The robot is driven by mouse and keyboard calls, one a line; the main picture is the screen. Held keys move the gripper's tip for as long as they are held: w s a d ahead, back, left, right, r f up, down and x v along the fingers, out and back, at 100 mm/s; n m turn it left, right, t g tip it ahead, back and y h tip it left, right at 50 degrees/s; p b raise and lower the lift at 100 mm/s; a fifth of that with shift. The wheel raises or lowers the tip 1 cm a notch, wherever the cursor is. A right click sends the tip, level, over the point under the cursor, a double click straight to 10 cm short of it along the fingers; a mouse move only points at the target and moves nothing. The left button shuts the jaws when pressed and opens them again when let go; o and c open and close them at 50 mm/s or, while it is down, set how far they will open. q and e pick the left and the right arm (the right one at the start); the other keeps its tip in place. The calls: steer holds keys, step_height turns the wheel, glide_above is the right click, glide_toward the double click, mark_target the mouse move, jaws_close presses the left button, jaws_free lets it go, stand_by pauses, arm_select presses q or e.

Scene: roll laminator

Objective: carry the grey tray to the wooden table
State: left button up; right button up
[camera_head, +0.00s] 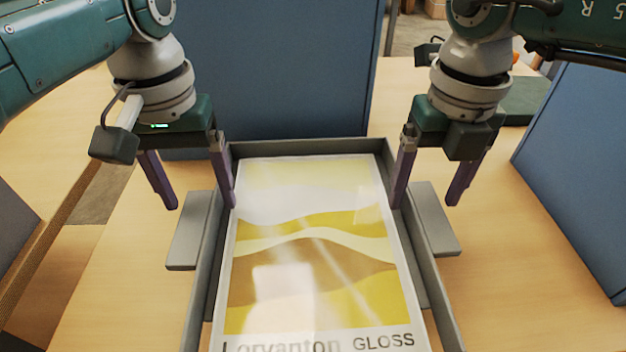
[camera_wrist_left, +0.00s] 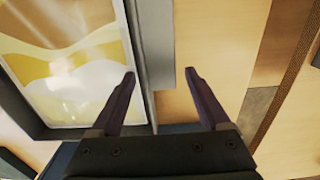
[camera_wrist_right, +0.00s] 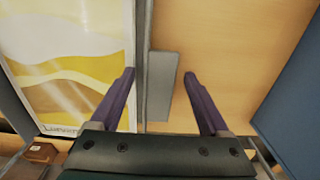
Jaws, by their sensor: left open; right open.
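The grey tray (camera_head: 306,146) stands on a wooden table (camera_head: 120,270), with a flat side handle on its left (camera_head: 187,230) and another on its right (camera_head: 436,218). A yellow and white printed sheet marked GLOSS (camera_head: 318,250) lies in it. My left gripper (camera_head: 199,204) is open at the tray's left wall; in the left wrist view its fingers (camera_wrist_left: 161,76) are spread, one over the tray's inside and one outside. My right gripper (camera_head: 428,203) is open at the right wall; in the right wrist view its fingers (camera_wrist_right: 158,74) straddle the wall and handle. Whether the fingers touch the tray is unclear.
A tall blue panel (camera_head: 280,70) stands behind the tray. Another blue panel (camera_head: 580,170) stands at the right, and part of a further one (camera_head: 15,225) shows at the far left. Bare table lies on both sides of the tray.

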arm_select(q)
step_height(320, 180, up, 12)
arm_select(e)
step_height(320, 180, up, 12)
stand_by(0.8)
arm_select(q)
steer(key=shift+s, duration=0.1)
